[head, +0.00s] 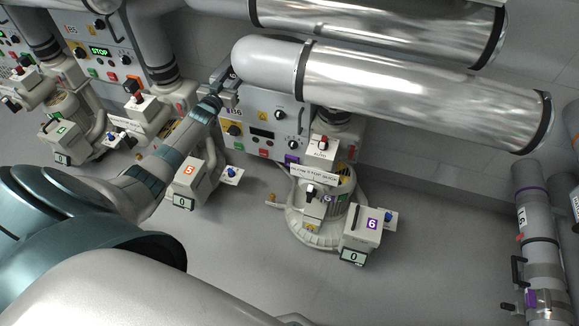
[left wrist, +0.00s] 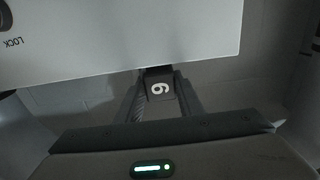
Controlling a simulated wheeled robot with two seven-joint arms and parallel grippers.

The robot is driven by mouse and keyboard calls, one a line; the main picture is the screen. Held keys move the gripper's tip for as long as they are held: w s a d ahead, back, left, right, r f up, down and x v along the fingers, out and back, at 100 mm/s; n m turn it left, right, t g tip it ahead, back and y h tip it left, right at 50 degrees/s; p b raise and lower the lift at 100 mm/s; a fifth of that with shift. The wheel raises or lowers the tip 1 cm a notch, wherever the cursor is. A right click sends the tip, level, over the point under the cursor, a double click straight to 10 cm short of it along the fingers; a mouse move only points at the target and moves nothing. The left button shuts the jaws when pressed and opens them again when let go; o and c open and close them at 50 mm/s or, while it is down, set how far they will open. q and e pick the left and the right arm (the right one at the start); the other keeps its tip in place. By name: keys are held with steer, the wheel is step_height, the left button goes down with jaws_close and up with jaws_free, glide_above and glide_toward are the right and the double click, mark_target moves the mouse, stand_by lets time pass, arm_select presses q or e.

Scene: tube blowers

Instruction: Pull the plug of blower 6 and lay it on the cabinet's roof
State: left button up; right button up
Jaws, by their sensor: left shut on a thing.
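The control cabinet of blower 6 (head: 265,110) stands at the upper middle of the head view, with knobs and a dark display on its face. Blower 6 (head: 325,215) stands on the floor in front of it. My left gripper (head: 226,82) is at the cabinet's upper left edge. In the left wrist view the left gripper (left wrist: 163,92) is shut on a dark plug marked 6 (left wrist: 160,86). The plug is beside the edge of a pale panel (left wrist: 120,40) with LOCK lettering; I cannot tell whether they touch. The cabinet's roof is largely hidden in the head view. My right gripper is not visible.
A large silver duct (head: 400,90) passes in front of and above the cabinet, close to my left gripper. A purple-marked box 6 (head: 365,228) reads 0. Blower 5's box (head: 190,180) stands left of it. A vertical pipe (head: 535,220) stands at the right.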

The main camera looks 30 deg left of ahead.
arm_select(q)
steer(key=shift+f+b, duration=0.3)
steer(key=shift+f, duration=0.1)
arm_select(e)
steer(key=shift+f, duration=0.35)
arm_select(q)
steer(key=o, duration=1.4)
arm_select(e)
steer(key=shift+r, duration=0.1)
arm_select(q)
steer(key=shift+s+d, duration=0.1)
steer(key=shift+s, duration=0.1)
steer(key=shift+p+v, duration=1.5)
steer(key=shift+v, duration=7)
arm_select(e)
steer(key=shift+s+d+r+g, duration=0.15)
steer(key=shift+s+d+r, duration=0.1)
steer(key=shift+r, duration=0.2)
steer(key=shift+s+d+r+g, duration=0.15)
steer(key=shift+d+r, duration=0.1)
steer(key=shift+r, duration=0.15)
